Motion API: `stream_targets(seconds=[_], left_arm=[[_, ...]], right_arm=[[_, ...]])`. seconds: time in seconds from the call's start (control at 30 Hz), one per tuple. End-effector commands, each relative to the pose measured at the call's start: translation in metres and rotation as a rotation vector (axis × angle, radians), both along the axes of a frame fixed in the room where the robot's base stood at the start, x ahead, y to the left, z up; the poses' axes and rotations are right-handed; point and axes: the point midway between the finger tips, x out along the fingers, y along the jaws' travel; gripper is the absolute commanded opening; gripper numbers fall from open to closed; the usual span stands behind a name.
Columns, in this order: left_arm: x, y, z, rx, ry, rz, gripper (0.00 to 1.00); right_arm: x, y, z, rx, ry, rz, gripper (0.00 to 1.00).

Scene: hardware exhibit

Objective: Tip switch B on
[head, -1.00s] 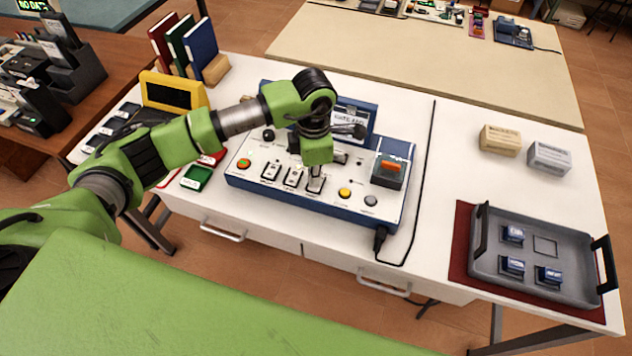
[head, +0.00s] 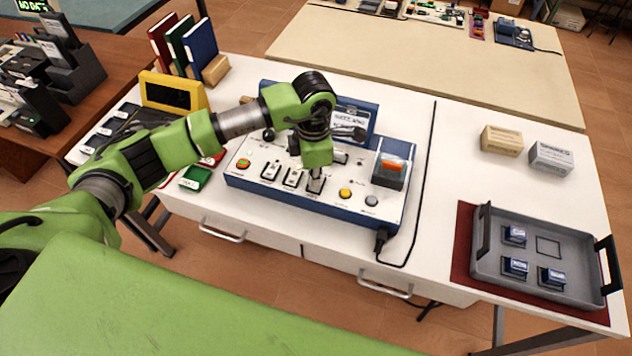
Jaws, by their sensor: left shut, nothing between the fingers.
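The control box (head: 325,205) is blue with a white sloped top and stands on the white table. Three switches sit in a row on its top: a left one (head: 270,170), a middle one (head: 292,177) and a right one under my gripper. Their labels are too small to read, so I cannot tell which is B. My left gripper (head: 316,183) points down, shut and empty, with its tips at the right switch and partly hiding it. I cannot tell whether it touches. My right gripper is out of view.
A grey tray (head: 500,284) with several blue pieces lies at right. The table between box and small cartons is clear except for a black cable.

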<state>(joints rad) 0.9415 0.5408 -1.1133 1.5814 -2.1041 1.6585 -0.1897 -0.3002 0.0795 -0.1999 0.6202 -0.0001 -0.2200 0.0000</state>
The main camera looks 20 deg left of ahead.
Motion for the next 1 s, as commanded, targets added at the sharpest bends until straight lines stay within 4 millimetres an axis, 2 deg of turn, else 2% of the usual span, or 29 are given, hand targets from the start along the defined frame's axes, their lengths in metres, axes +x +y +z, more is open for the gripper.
stream_targets(seconds=[0.13, 0.8, 1.0], left_arm=[[-0.003, 0.0, 0.004, 0.001, 0.007, -0.001, 0.0], [-0.002, 0.0, 0.06, 0.0, 0.004, -0.001, 0.0], [-0.002, 0.0, 0.069, 0.001, 0.004, -0.001, 0.0]], right_arm=[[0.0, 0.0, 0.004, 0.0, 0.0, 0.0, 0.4], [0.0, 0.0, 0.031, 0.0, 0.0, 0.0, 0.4], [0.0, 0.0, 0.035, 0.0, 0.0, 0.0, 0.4]])
